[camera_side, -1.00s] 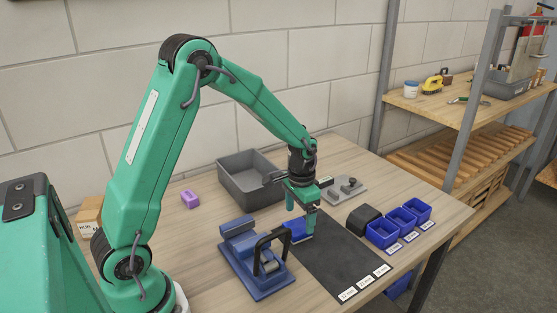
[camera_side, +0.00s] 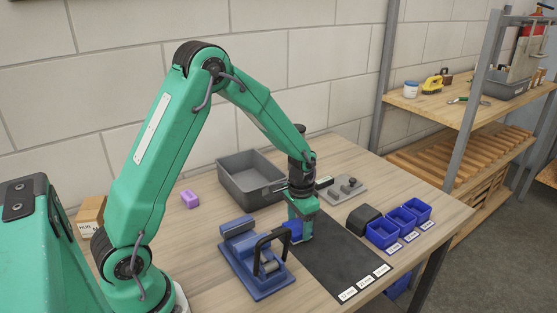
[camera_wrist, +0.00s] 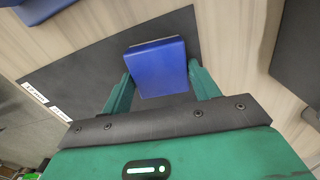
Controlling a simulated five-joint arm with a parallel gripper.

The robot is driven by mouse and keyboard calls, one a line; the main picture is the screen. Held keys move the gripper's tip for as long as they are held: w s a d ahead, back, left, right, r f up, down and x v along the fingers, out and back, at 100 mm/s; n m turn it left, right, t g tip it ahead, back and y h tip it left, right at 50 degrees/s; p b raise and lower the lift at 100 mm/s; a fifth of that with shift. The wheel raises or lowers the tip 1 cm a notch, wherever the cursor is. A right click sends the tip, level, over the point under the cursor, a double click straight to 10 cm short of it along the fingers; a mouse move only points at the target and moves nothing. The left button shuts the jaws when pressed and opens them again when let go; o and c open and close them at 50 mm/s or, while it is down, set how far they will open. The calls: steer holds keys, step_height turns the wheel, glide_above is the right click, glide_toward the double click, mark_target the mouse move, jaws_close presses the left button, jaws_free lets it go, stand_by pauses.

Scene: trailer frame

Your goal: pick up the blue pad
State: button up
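The blue pad (camera_wrist: 160,68) lies on the dark mat between the two green fingers of my gripper (camera_wrist: 160,85) in the wrist view. One finger is on each side of it, with a narrow dark gap by its near edge. In the side view, my gripper (camera_side: 300,232) points down close to the mat. It hides most of the pad there, leaving a bit of blue (camera_side: 290,226) at its left. The fingers look open around the pad.
A blue fixture with a black handle (camera_side: 253,267) stands close on the left. A grey bin (camera_side: 250,185) is behind, with a grey plate with knobs (camera_side: 342,190) and small blue bins (camera_side: 383,235) to the right. The front of the dark mat (camera_side: 345,270) is clear.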

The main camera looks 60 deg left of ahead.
mark_target(299, 227)
steer(key=c, duration=0.5)
steer(key=shift+r, duration=0.15)
steer(key=shift+r, duration=0.5)
step_height(299, 227, up, 3)
steer(key=shift+d+r, duration=0.1)
steer(key=shift+d, duration=0.05)
steer(key=s+d+r, duration=0.5)
steer(key=d+r, duration=0.1)
steer(key=d, duration=0.4)
steer(key=shift+d+r, duration=0.15)
steer(key=shift+r, duration=0.1)
steer(key=shift+w, duration=0.1)
